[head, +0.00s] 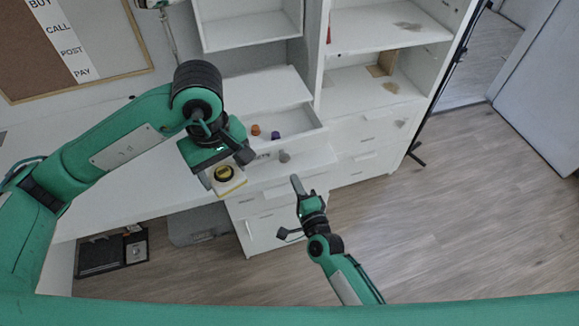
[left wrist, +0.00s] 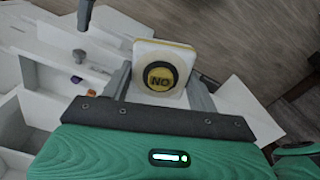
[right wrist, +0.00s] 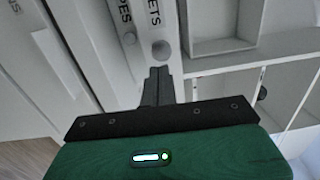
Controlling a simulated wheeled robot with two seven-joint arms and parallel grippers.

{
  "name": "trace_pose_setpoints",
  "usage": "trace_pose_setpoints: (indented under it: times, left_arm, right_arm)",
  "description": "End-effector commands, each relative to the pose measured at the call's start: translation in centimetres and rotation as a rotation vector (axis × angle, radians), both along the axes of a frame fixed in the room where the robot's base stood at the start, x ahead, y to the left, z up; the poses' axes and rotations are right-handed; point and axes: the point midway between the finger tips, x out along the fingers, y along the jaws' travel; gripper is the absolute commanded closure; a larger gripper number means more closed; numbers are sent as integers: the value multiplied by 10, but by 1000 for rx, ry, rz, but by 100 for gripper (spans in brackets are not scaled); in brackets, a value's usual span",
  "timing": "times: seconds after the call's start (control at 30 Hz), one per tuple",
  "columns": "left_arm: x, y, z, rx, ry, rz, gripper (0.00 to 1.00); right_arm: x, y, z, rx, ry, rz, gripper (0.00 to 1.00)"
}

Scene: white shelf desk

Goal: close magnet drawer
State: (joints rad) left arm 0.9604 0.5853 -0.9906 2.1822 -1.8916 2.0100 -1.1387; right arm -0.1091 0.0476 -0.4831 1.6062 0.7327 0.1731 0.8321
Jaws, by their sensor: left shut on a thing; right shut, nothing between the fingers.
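The magnet drawer (head: 312,139) is pulled open, with an orange piece (head: 255,130) and a purple piece (head: 276,135) inside. Its grey round knob (head: 284,156) faces the room. The right wrist view shows a knob (right wrist: 160,49) below a label ending in "ETS". My right gripper (head: 297,186) is shut and empty, in front of the drawer and apart from the knob in the head view. My left gripper (left wrist: 160,95) is shut on a white square block (head: 229,187) with a yellow edge and a black-and-yellow disc reading "NO", held left of the drawer.
The white desk top (head: 135,185) extends left of the drawer. More closed drawers (head: 360,140) are at the right, with open shelves (head: 385,30) above. A black case (head: 110,252) is under the desk. The wood floor (head: 480,220) at the right is clear.

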Motion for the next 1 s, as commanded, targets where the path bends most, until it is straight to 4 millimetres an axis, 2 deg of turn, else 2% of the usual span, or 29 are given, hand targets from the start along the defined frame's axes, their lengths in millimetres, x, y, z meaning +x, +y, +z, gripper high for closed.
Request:
trace_pose_setpoints:
  times: [0.1,0.33,0.87,1.0]
  left_arm:
    - [0,0,6,0,0,0,65]
    - [0,0,11,0,0,0,65]
    - [0,0,11,0,0,0,65]
    - [0,0,4,0,0,0,65]
  right_arm:
    - [20,8,3,-1,0,1,100]
    - [43,17,3,0,0,0,100]
    - [50,19,2,0,0,0,100]
    - [61,23,1,1,-2,0,100]
